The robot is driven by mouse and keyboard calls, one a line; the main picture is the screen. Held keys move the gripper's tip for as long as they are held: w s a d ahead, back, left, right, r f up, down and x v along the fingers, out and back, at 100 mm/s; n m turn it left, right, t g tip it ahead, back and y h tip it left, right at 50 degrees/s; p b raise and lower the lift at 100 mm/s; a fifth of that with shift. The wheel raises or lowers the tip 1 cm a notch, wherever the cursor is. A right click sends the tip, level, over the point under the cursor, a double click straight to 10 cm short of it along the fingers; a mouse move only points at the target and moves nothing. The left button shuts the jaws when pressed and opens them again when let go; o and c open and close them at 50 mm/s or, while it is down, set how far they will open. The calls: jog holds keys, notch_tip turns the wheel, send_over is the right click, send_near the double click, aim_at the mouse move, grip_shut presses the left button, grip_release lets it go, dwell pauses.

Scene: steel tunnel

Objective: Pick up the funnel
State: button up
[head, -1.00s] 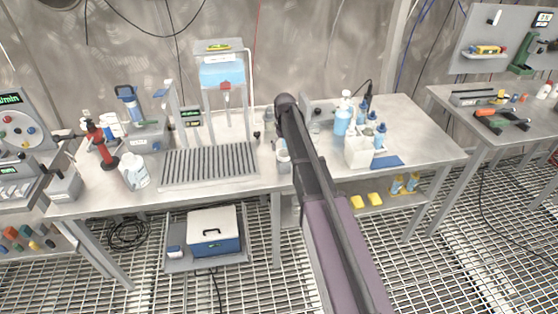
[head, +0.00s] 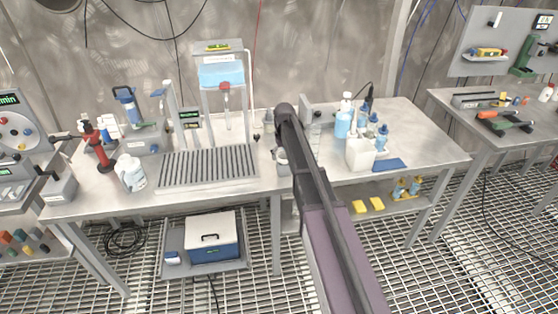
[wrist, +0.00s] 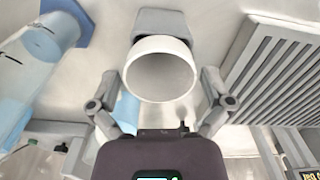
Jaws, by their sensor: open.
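In the wrist view a white round-rimmed piece (wrist: 160,68) shows its wide open mouth, and its inside looks grey. It may be the funnel, but no spout shows. A grey block (wrist: 160,23) is right behind it. My gripper (wrist: 160,80) is open, with one finger on each side of the white piece. I cannot tell whether the fingers touch it. My gripper is hidden behind the arm there.
A slatted grey rack (head: 207,167) lies left of my arm. Right of the arm are a white caddy (head: 360,153), blue-liquid bottles (head: 343,121) and a blue pad (head: 390,164). The bench's right end (head: 432,145) is clear.

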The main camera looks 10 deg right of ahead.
aim_at(284, 154)
jog(key=shift+c, duration=0.2)
jog(key=c, duration=0.8)
jog(key=shift+r, duration=0.15)
notch_tip(284, 154, up, 10)
jog(key=p, duration=1)
